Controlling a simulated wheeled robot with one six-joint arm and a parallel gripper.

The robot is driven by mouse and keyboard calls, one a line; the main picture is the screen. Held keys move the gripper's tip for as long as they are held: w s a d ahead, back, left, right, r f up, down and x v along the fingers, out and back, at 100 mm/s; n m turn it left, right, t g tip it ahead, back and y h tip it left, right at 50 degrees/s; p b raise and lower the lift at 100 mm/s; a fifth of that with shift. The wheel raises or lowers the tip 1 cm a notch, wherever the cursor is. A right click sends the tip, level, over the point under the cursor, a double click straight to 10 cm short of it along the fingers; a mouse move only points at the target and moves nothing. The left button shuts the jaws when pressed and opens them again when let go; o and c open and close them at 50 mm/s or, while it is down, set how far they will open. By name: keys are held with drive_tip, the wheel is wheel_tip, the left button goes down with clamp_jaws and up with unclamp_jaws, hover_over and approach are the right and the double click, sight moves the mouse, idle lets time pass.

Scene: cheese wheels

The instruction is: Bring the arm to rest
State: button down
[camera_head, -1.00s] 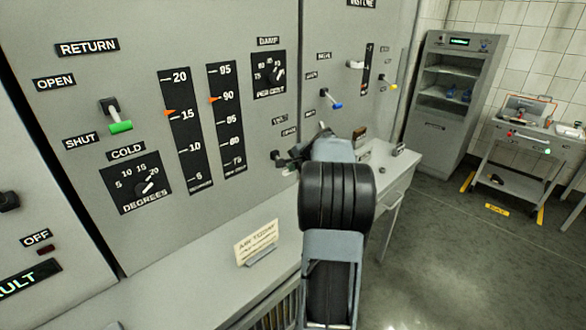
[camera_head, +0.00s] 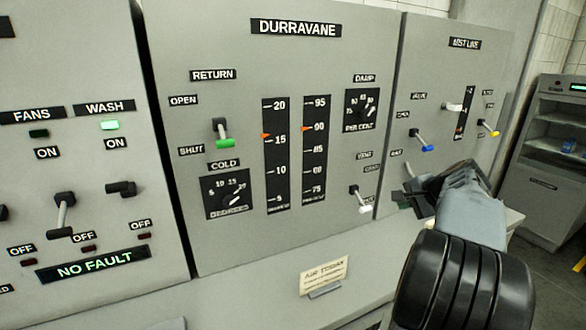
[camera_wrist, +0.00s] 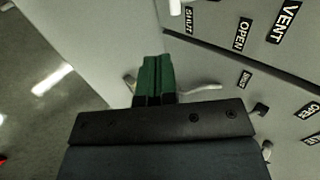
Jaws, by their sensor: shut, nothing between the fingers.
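My gripper (camera_head: 405,198) is at the end of my folded arm, in the lower right of the head view, in front of the grey control panel's lower right part. In the wrist view its two green fingers (camera_wrist: 153,78) are together with nothing between them. The white-tipped lever (camera_head: 361,200) under the VENT label is left of the gripper in the head view. Whether the fingers touch the panel cannot be told.
The DURRAVANE panel (camera_head: 240,105) carries a green-tipped lever (camera_head: 222,136), dials and scales. Blue (camera_head: 424,142) and yellow (camera_head: 488,128) levers are above the gripper. A sloping ledge with a paper card (camera_head: 324,272) lies below. A grey cabinet (camera_head: 550,165) stands at right.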

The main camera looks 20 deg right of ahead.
wheel_tip(320, 180, down, 5)
drive_tip(key=s+n+g, duration=0.1)
drive_tip(key=s+g, duration=0.1)
drive_tip(key=s, duration=0.1)
drive_tip(key=s+a+f+n+g, duration=0.1)
drive_tip(key=s+a+f+n, duration=0.2)
drive_tip(key=a+n, duration=0.5)
drive_tip(key=s+a+f+n+g+p, duration=0.1)
drive_tip(key=a+n, duration=0.7)
drive_tip(key=a, duration=1.9)
wheel_tip(320, 180, down, 2)
drive_tip(key=shift+s+a+n+g, duration=0.35)
drive_tip(key=shift+s+g, duration=0.35)
drive_tip(key=shift+s, duration=0.4)
drive_tip(key=shift+d, duration=0.2)
